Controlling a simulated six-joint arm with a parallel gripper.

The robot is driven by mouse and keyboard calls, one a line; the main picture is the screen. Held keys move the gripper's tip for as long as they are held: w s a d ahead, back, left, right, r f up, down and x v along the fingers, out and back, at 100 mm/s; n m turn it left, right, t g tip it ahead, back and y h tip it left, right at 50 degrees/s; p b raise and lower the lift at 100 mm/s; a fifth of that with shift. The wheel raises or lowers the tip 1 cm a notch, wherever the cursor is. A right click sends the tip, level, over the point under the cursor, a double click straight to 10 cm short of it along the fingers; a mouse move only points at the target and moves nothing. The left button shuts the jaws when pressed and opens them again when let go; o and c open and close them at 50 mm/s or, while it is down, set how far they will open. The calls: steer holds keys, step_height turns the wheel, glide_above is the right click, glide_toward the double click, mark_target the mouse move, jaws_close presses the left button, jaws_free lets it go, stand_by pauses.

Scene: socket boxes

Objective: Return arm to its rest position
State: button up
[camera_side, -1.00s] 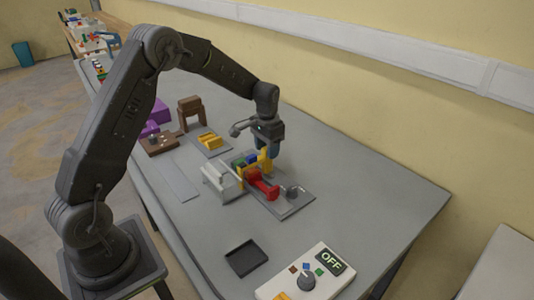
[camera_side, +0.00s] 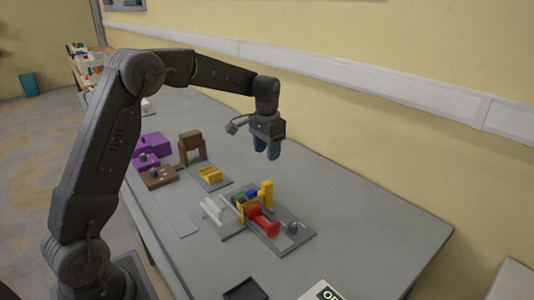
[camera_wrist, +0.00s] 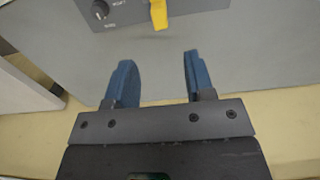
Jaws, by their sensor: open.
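My gripper (camera_side: 267,149) hangs in the air above the grey table (camera_side: 360,210), higher than the socket boxes and apart from them. In the wrist view its two blue fingers (camera_wrist: 155,85) are spread with nothing between them. Below it in the side view is a grey base plate (camera_side: 296,241) with a red piece (camera_side: 265,224), a yellow upright piece (camera_side: 266,192) and a grey knob (camera_side: 293,227). The wrist view shows a yellow piece (camera_wrist: 158,14) and a dark panel with a knob (camera_wrist: 100,9), beyond the fingertips.
A white block (camera_side: 220,212) stands beside the plate. Brown boxes (camera_side: 192,146) and purple boxes (camera_side: 152,146) stand farther left, with a yellow block (camera_side: 210,175) near them. A dark tray (camera_side: 243,290) is at the front. The wall (camera_side: 400,120) runs behind the table. The table's right part is clear.

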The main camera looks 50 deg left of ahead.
steer(key=s+d+r+t, duration=0.2)
steer(key=s+d+r, duration=0.35)
steer(key=s, duration=0.45)
steer(key=s+d+r+t, duration=0.2)
steer(key=s+d+r, duration=0.35)
steer(key=s, duration=0.45)
steer(key=s+d+f+t, duration=0.1)
steer(key=s+d+f, duration=0.1)
steer(key=s, duration=0.6)
steer(key=shift+s+d+f+t, duration=0.3)
steer(key=shift+d+f, duration=0.1)
steer(key=shift+f, duration=0.2)
